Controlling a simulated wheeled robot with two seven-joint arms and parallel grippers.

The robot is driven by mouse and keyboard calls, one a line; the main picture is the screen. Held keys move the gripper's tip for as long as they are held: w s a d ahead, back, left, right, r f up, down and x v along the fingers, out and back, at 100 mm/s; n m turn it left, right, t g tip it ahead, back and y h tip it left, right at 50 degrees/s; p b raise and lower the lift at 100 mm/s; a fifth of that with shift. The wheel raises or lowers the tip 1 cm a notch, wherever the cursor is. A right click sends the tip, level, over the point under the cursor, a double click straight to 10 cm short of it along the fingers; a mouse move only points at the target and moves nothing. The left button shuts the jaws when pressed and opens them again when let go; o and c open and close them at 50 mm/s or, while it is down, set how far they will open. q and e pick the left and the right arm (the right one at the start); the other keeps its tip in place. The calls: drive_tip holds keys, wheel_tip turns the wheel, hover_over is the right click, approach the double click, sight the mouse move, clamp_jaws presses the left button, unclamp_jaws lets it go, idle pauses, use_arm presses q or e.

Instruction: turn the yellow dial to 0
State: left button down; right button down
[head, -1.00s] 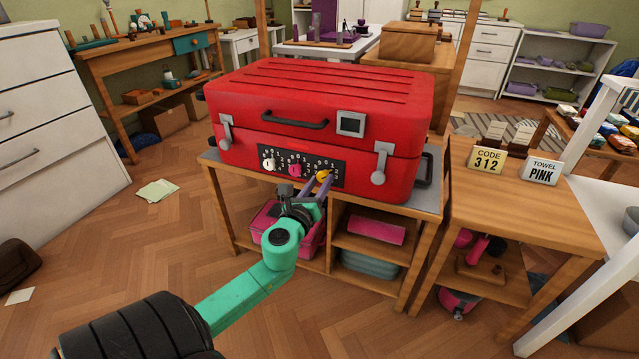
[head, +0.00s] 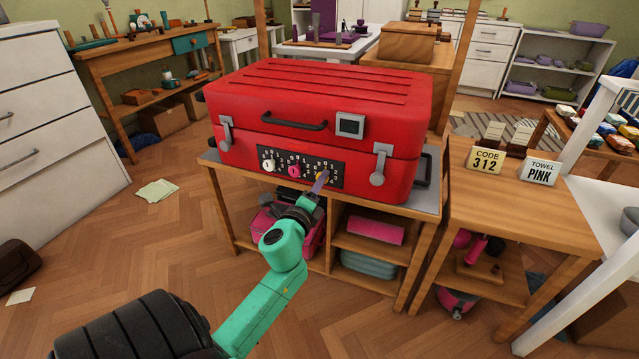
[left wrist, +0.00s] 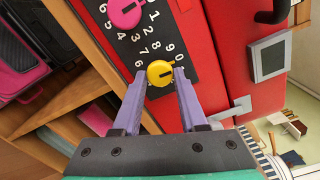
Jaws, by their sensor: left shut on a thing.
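The red case (head: 315,125) stands closed on a wooden table. A black panel on its front carries a white dial (head: 269,165), a pink dial (head: 293,171) and the yellow dial (head: 319,175). My right gripper is not in view.
Signs reading CODE 312 (head: 487,160) and TOWEL PINK (head: 541,171) stand on the side table to the right. Two grey latches (head: 380,166) flank the panel. The floor at left is mostly clear.

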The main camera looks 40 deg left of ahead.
use_arm(q)
drive_tip(key=shift+n, duration=0.5)
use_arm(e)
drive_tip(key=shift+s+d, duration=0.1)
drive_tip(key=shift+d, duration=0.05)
use_arm(q)
drive_tip(key=shift+c, duration=2.4)
unclamp_jaws()
drive_tip(key=b+v, duration=0.3)
drive_tip(key=v, duration=1.1)
drive_tip(key=shift+s+b, duration=0.3)
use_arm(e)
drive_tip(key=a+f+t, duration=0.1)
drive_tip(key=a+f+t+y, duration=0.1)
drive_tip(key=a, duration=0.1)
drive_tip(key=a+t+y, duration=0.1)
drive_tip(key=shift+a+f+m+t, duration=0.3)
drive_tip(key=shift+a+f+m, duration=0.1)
use_arm(q)
drive_tip(key=shift+d, duration=0.15)
